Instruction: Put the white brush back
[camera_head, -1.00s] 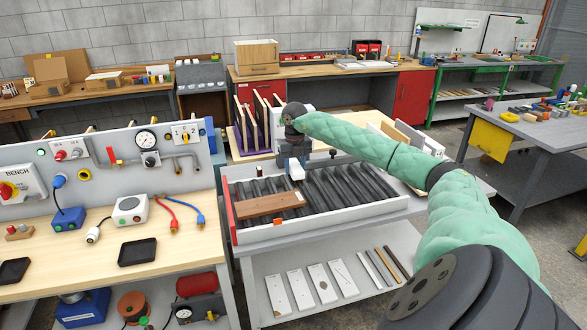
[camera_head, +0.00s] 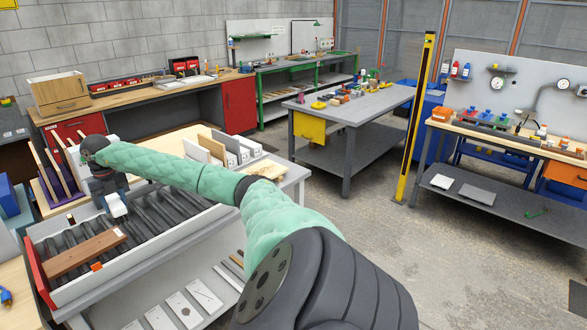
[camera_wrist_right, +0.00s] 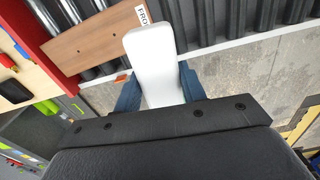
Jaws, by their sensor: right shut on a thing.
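The white brush (camera_wrist_right: 157,68) is a pale block held between the blue fingers of my right gripper (camera_wrist_right: 157,88) in the right wrist view. In the head view the brush (camera_head: 116,205) shows as a small white shape below my right gripper (camera_head: 110,192). The gripper is over the roller tray (camera_head: 172,241), above its dark rollers. A brown board (camera_head: 85,252) lies on the rollers at the front left of the tray, just beside the brush in the picture. It also shows in the right wrist view (camera_wrist_right: 88,42) with a white label at one end. My left gripper is not in view.
Upright boards stand in a purple rack (camera_head: 46,196) behind the tray. White and tan panels (camera_head: 212,148) stand to the right. Pale plates (camera_head: 183,309) lie on the shelf below. A yellow post (camera_head: 414,125) stands on open floor at right.

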